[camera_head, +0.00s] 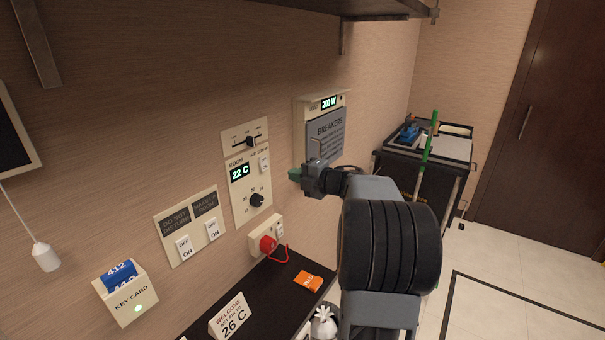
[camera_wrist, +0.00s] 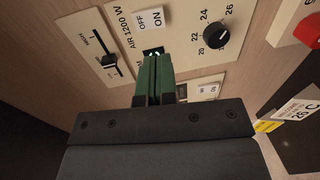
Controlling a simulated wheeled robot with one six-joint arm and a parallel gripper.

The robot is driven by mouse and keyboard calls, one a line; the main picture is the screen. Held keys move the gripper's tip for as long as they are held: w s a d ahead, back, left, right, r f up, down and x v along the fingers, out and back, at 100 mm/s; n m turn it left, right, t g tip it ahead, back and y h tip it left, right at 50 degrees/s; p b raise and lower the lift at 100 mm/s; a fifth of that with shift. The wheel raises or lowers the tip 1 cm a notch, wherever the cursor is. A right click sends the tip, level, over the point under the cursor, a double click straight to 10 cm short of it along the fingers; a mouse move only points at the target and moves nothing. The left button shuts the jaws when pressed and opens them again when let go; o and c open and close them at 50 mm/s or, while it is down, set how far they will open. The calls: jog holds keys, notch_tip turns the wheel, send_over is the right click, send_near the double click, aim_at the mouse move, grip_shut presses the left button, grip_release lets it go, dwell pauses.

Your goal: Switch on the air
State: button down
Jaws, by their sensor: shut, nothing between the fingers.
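The beige air panel (camera_head: 240,205) is on the wall in the head view, with a green 22 C display (camera_head: 240,172). Its small white rocker switch (camera_head: 264,163) is beside the display. In the wrist view the switch (camera_wrist: 150,19) is marked OFF and ON beside the words AIR 1200 W. I cannot tell which side is pressed. My gripper (camera_head: 294,174) is shut and empty, to the right of the panel in the head view. In the wrist view its green fingertips (camera_wrist: 153,60) overlap the display near the switch; contact cannot be told.
A black dial (camera_head: 257,200) is below the display and a slider (camera_head: 249,141) above. The breaker box (camera_head: 325,130) is behind my gripper. Two white switches, a red knob (camera_head: 267,244) and a key card holder (camera_head: 125,292) are lower. A dark counter (camera_head: 265,290) and shelf bound the space.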

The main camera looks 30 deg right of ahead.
aim_at(266, 169)
jog(key=p+x, duration=0.2)
jog(key=x, duration=0.7)
jog(key=shift+w+a, duration=0.1)
jog(key=shift+f, duration=0.15)
jog(key=shift+w+f+b, duration=0.15)
jog(key=shift+f+b, duration=0.1)
jog(key=shift+b, duration=0.55)
jog(key=shift+r, duration=0.35)
jog(key=shift+s+d+f, duration=0.2)
jog(key=shift+s+d, duration=0.05)
jog(key=shift+s, duration=0.1)
jog(key=f+b+v, duration=0.3)
jog(key=v, duration=0.9)
jog(key=shift+s, duration=0.5)
jog(key=shift+d, duration=0.15)
